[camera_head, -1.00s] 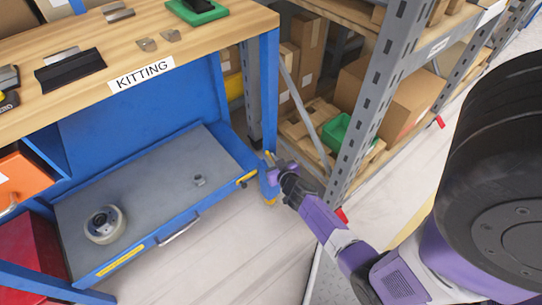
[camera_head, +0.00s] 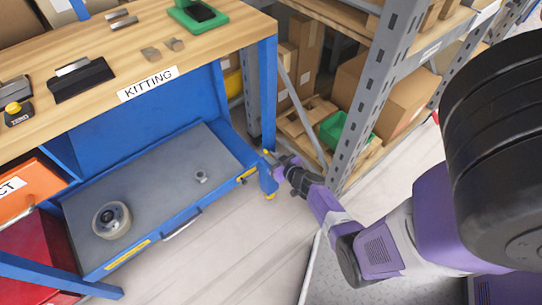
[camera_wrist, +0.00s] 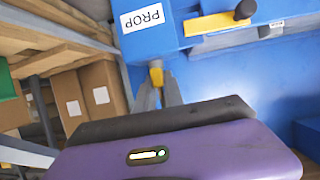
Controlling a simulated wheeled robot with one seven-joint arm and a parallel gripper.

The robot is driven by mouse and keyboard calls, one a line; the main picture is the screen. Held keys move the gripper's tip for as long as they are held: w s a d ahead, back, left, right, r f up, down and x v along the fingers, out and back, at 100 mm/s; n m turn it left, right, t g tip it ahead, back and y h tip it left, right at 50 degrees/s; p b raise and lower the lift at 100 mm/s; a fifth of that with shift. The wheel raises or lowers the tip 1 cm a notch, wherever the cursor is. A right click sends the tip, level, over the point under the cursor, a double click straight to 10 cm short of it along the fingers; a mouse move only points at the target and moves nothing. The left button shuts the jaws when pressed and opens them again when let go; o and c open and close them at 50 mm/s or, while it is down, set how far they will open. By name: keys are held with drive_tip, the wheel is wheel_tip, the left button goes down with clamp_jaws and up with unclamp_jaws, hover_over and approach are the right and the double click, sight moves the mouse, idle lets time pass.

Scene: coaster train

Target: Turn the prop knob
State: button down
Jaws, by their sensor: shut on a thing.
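The prop knob is a small yellow piece (camera_wrist: 155,72) under a blue block with a white PROP label (camera_wrist: 143,17) in the wrist view. My gripper (camera_wrist: 157,80) has its two grey fingers closed on this knob, one on each side. In the head view my gripper (camera_head: 273,160) is at the right front leg of the blue bench, beside the open drawer's corner. The fingers hide part of the knob, so its turn angle is hard to tell.
A yellow bar with a black end (camera_wrist: 243,10) is right of the label. The open grey drawer (camera_head: 150,200) holds a tape roll (camera_head: 111,220) and a small metal part (camera_head: 201,177). A shelf rack post (camera_head: 385,90) stands close to the right of my gripper.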

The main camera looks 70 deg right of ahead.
drive_tip(key=shift+a+f, duration=0.1)
idle(0.3)
drive_tip(key=c, duration=1.4)
unclamp_jaws()
drive_tip(key=shift+c, duration=0.2)
drive_tip(key=shift+s+a+r+p, duration=0.35)
drive_tip(key=shift+s+r+p, duration=0.25)
drive_tip(key=shift+s+p, duration=0.2)
drive_tip(key=p+v, duration=0.3)
drive_tip(key=v, duration=0.2)
drive_tip(key=shift+s+a, duration=0.25)
drive_tip(key=shift+a, duration=0.05)
